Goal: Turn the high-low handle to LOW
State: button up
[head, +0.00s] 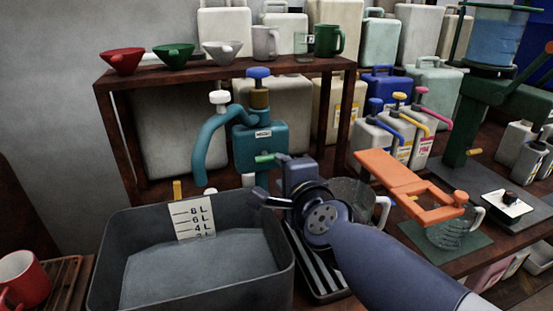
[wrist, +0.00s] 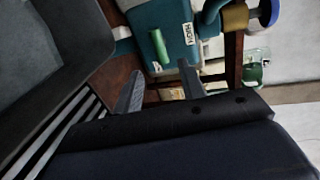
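The teal pump body (head: 258,150) stands in front of the rack, with a brown collar and blue knob on top and a curved teal spout at its left. It carries a small white label (head: 263,133); in the wrist view the label (wrist: 188,34) seems to read HIGH. A short green handle (head: 265,158) sticks out from the body's front below the label; it also shows in the wrist view (wrist: 159,47). My gripper (head: 262,178) is open and empty in front of the body. In the wrist view my fingers (wrist: 160,68) are apart, with the handle's near end between or just beyond their tips; contact is not visible.
A grey vat (head: 110,285) with a level scale (head: 194,218) stands at lower left. A glass jug (head: 350,195) is right of my gripper. An orange clamp (head: 400,180) lies farther right. The dark rack (head: 225,72) holds funnels and mugs.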

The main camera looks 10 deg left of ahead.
aim_at(271, 160)
jog(key=shift+p+v, duration=0.45)
jog(key=shift+v, duration=0.95)
jog(key=b+x, duration=0.4)
jog(key=x, duration=0.7)
jog(key=shift+d, duration=0.1)
jog(key=shift+s, duration=0.1)
